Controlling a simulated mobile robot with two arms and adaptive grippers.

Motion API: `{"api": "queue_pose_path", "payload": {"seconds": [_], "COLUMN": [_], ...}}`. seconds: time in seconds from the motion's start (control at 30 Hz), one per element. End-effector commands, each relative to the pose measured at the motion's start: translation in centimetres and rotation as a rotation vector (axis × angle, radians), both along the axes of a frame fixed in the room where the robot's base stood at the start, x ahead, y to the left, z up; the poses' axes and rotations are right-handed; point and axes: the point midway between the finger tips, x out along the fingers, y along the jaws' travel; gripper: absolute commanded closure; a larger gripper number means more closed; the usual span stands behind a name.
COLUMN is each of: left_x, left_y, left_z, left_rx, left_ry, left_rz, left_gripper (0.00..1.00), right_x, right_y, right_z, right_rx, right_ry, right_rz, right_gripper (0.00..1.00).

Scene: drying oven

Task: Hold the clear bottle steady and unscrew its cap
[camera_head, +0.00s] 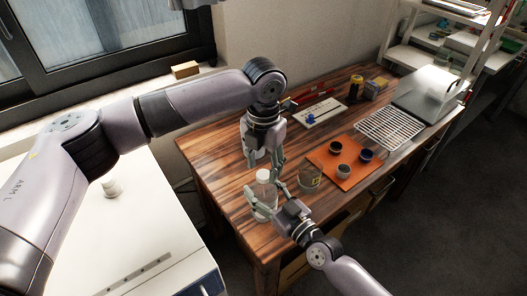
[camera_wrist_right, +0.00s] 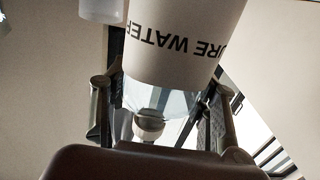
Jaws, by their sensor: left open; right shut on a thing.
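The clear bottle (camera_head: 264,203) stands upright near the front left part of the wooden table, with a pale cap (camera_head: 263,175) on top. In the right wrist view the bottle (camera_wrist_right: 180,45) shows a label with the upside-down words "PURE WATER". My right gripper (camera_head: 266,200) is shut on the bottle's body from the front right, with a finger on each side. My left gripper (camera_head: 264,162) points down above the bottle, open, with its fingertips close to the cap. I cannot tell whether they touch it.
A glass beaker (camera_head: 310,177) stands close to the right of the bottle. An orange mat (camera_head: 324,158) holds several dark-topped jars. Behind are a wire rack (camera_head: 390,130), a white board (camera_head: 320,112) and a balance-like device (camera_head: 425,97). A white cabinet (camera_head: 130,230) is at left.

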Motion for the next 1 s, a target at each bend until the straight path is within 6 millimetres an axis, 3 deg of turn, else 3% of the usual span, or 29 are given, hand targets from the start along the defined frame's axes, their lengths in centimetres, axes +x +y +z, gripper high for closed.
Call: {"api": "queue_pose_path", "payload": {"seconds": [0.2, 0.5, 1.0], "left_x": [0.0, 0.0, 0.0], "left_y": [0.0, 0.0, 0.0], "left_z": [-2.0, -2.2, -2.2], "left_rx": [0.001, 0.001, 0.000], "left_ry": [-0.001, -0.001, 0.000], "left_rz": [0.002, 0.002, 0.002], "left_gripper": [0.54, 0.54, 0.87], "right_x": [0.0, 0.0, 0.0], "right_y": [0.0, 0.0, 0.0], "right_z": [0.0, 0.0, 0.0], "right_rx": [0.000, -0.001, -0.001], "right_ry": [0.000, 0.001, 0.001], "right_rz": [0.000, 0.000, 0.000], "right_gripper": [1.00, 1.00, 1.00]}}
